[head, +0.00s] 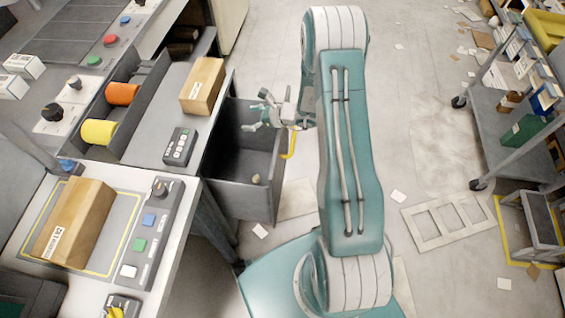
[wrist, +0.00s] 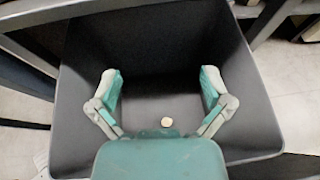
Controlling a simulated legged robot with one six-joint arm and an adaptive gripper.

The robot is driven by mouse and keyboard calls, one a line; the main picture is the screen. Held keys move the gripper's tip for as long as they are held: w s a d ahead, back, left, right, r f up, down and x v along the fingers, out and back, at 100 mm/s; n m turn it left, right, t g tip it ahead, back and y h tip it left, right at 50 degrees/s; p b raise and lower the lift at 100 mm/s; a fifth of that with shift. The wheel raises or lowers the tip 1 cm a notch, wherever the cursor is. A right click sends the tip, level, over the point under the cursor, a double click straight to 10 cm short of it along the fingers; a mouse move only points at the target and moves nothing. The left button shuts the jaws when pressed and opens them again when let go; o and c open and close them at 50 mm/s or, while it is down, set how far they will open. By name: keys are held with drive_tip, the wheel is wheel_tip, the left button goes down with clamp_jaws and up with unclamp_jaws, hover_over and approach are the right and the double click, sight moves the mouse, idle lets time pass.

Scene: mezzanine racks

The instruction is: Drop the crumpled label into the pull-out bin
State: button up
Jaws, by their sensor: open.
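The dark grey pull-out bin (head: 240,199) is pulled out from under the workbench in the head view. Its open inside fills most of the wrist view, with its wall (wrist: 250,100) on the right. My gripper (head: 262,112) is over the bin's far part. In the wrist view my gripper (wrist: 160,90) has its two fingers wide apart with nothing between them. The crumpled label, a small pale beige lump (head: 256,179), shows within the bin, below and apart from the fingers. It also shows in the wrist view (wrist: 166,122). I cannot tell whether it rests on the bottom.
The workbench on the left holds a cardboard box (head: 203,85), a dark keypad (head: 180,146) and orange and yellow rolls (head: 99,132). A nearer box (head: 74,222) lies beside a button panel. A cart (head: 510,130) stands at the right. Paper scraps litter the floor.

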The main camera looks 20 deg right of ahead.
drive_tip(key=v, duration=1)
drive_tip(key=shift+s+d+r, duration=0.15)
drive_tip(key=shift+s+d, duration=0.05)
drive_tip(key=shift+d, duration=0.1)
drive_tip(key=shift+a+r+n, duration=0.2)
drive_tip(key=shift+r+n, duration=0.1)
drive_tip(key=s+a+r+n+g+h, duration=0.1)
drive_tip(key=s+a+r+n+g, duration=0.2)
drive_tip(key=s+a+r+n, duration=0.4)
drive_tip(key=s+a+r+n+g+h, duration=0.1)
drive_tip(key=s+a+r+n+g, duration=0.15)
drive_tip(key=r+n, duration=0.45)
drive_tip(key=s+r+n+t+h, duration=0.2)
drive_tip(key=s+r+n+h, duration=0.6)
drive_tip(key=s+r+n, duration=0.3)
drive_tip(key=s+r, duration=0.2)
drive_tip(key=s, duration=0.1)
drive_tip(key=shift+d+h, duration=0.3)
drive_tip(key=shift+d, duration=0.05)
